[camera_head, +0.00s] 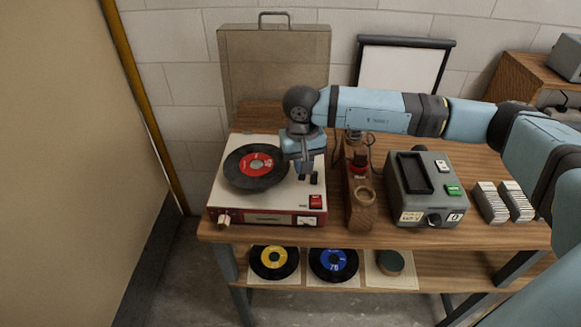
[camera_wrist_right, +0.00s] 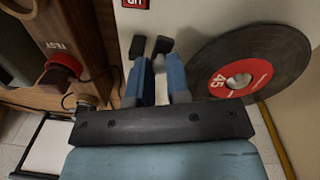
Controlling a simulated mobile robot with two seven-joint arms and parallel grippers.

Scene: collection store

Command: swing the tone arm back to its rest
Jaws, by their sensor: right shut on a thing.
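The record player (camera_head: 225,200) has a cream top and a red front and stands at the left of the wooden table. A black record with a red label (camera_head: 255,167) lies on its platter; it also shows in the right wrist view (camera_wrist_right: 250,68). My right gripper (camera_head: 308,178) reaches down over the player's right side, beside the record. In the right wrist view its two dark fingertips (camera_wrist_right: 150,46) are close together and shut on the tone arm. The tone arm and its rest are mostly hidden by the gripper, so I cannot tell how they sit. My left gripper is not in view.
Further right are a grey device (camera_head: 421,190) and card stacks (camera_head: 490,203). A case (camera_head: 275,70) stands behind. More records (camera_head: 274,262) lie on the lower shelf.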

